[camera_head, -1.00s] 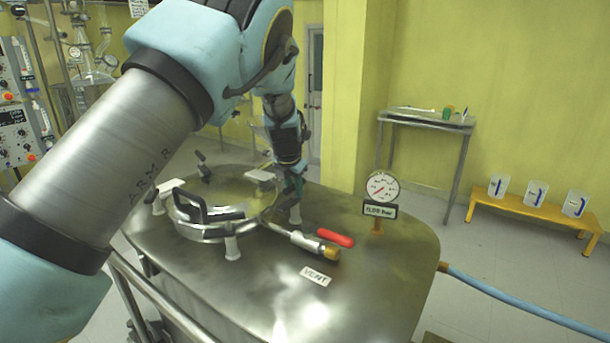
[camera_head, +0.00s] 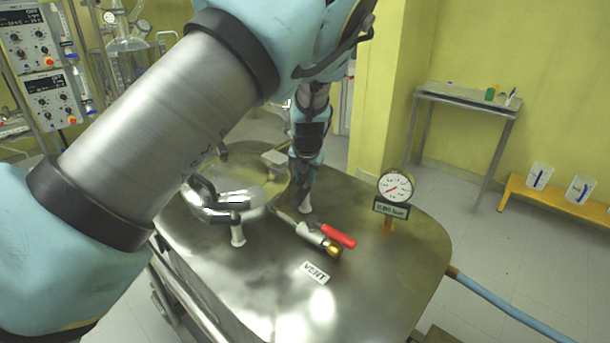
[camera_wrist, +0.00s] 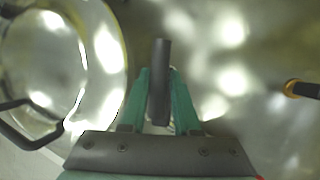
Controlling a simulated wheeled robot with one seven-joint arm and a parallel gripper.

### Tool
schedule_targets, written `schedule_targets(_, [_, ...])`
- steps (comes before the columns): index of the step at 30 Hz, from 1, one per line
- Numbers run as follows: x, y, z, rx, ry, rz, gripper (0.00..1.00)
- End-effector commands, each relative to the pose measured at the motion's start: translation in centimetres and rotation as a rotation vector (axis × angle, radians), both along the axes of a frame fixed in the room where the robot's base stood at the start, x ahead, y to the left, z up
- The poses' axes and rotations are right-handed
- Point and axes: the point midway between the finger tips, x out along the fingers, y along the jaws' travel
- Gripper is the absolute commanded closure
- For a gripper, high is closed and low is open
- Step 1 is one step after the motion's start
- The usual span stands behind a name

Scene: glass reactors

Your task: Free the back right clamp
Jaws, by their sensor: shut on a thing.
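The steel reactor top (camera_head: 270,290) carries a round lid (camera_head: 265,185) with a black handle (camera_head: 215,195). My gripper (camera_head: 304,178) reaches down beside the lid's right edge, at the back right clamp, whose pale foot (camera_head: 305,208) shows below it. In the wrist view, my gripper's green fingers (camera_wrist: 159,82) are shut on the dark bar of the clamp (camera_wrist: 160,55). The bar sticks out past the fingertips, beside the round lid (camera_wrist: 108,95) at left. My arm and gripper hide most of this clamp in the head view, so I cannot tell whether it still presses on the lid.
A front clamp (camera_head: 237,234) stands at the lid's near edge. A vent valve with a red lever (camera_head: 338,236) lies close to my gripper; its brass end (camera_wrist: 292,88) shows at the wrist view's right. A pressure gauge (camera_head: 396,187) stands farther right.

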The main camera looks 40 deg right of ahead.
Motion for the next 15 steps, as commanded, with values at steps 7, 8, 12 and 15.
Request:
schedule_targets(7, [0.03,0.20,-0.38,0.007,0.000,0.000,0.63])
schedule_targets(8, [0.02,0.19,-0.38,0.007,0.000,0.000,0.60])
schedule_targets(12, [-0.05,0.15,-0.36,0.005,0.002,-0.001,0.44])
schedule_targets(15, [-0.13,0.09,-0.35,0.005,0.002,-0.002,0.39])
